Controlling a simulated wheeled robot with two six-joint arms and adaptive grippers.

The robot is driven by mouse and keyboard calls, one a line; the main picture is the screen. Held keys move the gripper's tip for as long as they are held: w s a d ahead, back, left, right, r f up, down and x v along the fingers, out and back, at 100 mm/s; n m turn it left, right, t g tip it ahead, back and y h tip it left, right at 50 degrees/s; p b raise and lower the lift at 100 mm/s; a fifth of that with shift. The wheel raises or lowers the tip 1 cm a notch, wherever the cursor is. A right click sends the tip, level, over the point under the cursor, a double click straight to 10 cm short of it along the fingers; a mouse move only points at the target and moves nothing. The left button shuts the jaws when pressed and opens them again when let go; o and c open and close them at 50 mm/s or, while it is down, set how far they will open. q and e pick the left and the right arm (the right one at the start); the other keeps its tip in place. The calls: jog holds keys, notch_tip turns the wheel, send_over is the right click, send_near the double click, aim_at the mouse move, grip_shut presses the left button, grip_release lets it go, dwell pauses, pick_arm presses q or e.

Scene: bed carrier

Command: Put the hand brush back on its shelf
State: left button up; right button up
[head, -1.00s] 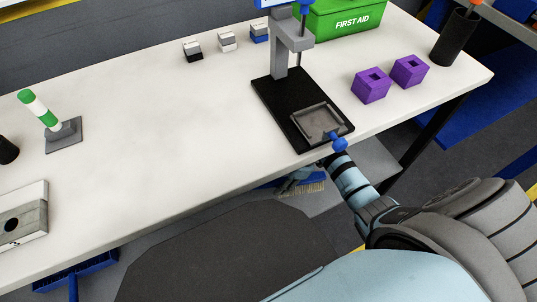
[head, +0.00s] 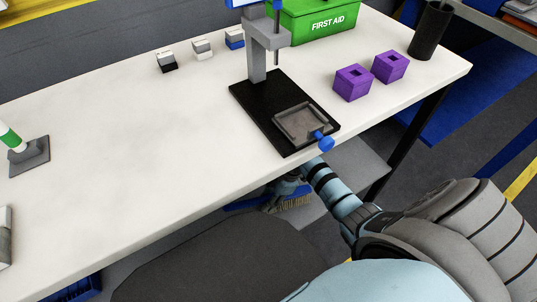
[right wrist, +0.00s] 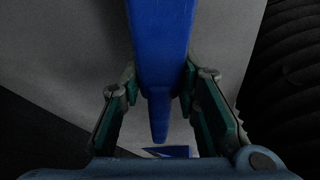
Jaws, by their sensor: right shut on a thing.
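The hand brush (head: 240,205) is blue with tan bristles and shows partly below the front edge of the white table, beside my right gripper (head: 286,187). In the right wrist view the brush's blue body (right wrist: 162,40) lies between the two fingers of my right gripper (right wrist: 160,82), which are shut on it. A light grey shelf (head: 357,165) shows under the right part of the table. The table top and my arm hide part of the brush and shelf. My left gripper is not in view.
The white table (head: 130,150) overhangs the right gripper. A black stand (head: 250,100) with a blue knob stands near its front edge. Purple blocks (head: 353,83), a green first aid box (head: 315,22) and a dark cup (head: 429,32) are on top. A black table leg (head: 410,145) stands right.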

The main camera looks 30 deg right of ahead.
jog(key=shift+f, duration=0.2)
jog(key=shift+f+b, duration=0.5)
jog(key=shift+f, duration=0.1)
jog(key=shift+s+f, duration=0.2)
jog(key=shift+f, duration=0.2)
grip_shut()
jog(key=o, duration=0.7)
grip_release()
jog(key=o, duration=0.5)
jog(key=shift+w+f, duration=0.1)
jog(key=shift+w, duration=0.05)
jog(key=shift+c, duration=0.2)
jog(key=v, duration=1.2)
